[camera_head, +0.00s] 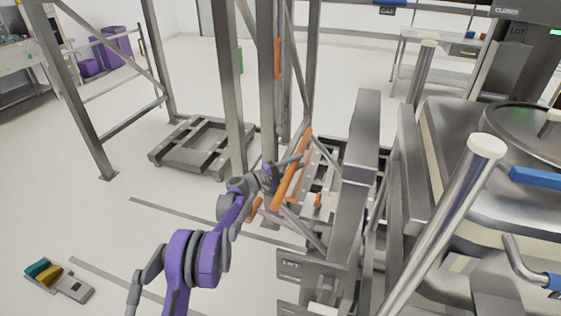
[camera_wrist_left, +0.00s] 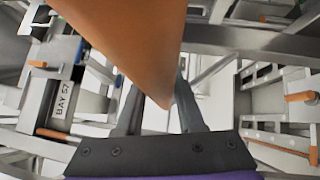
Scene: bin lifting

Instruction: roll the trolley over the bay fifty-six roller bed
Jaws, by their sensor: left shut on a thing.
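A slanted orange handle bar (camera_head: 291,172) stands near the middle of the head view, on a grey metal frame that looks like the trolley; I cannot fully make out its outline. My left gripper (camera_head: 281,168) is shut on this bar. In the left wrist view the orange bar (camera_wrist_left: 125,35) fills the upper middle, between the dark fingers (camera_wrist_left: 160,112). A label reading BAY 57 (camera_wrist_left: 65,100) shows at the left of that view. No bay fifty-six label is readable, so I cannot tell which bed is its roller bed. My right gripper is out of view.
Grey upright posts (camera_head: 233,95) stand just beyond my left arm. A low metal pallet frame (camera_head: 165,157) is on the floor behind. A large steel vessel (camera_head: 490,160) and a LIFT-marked housing (camera_head: 305,268) crowd the right. The floor at left is mostly clear, with a small coloured item (camera_head: 60,281).

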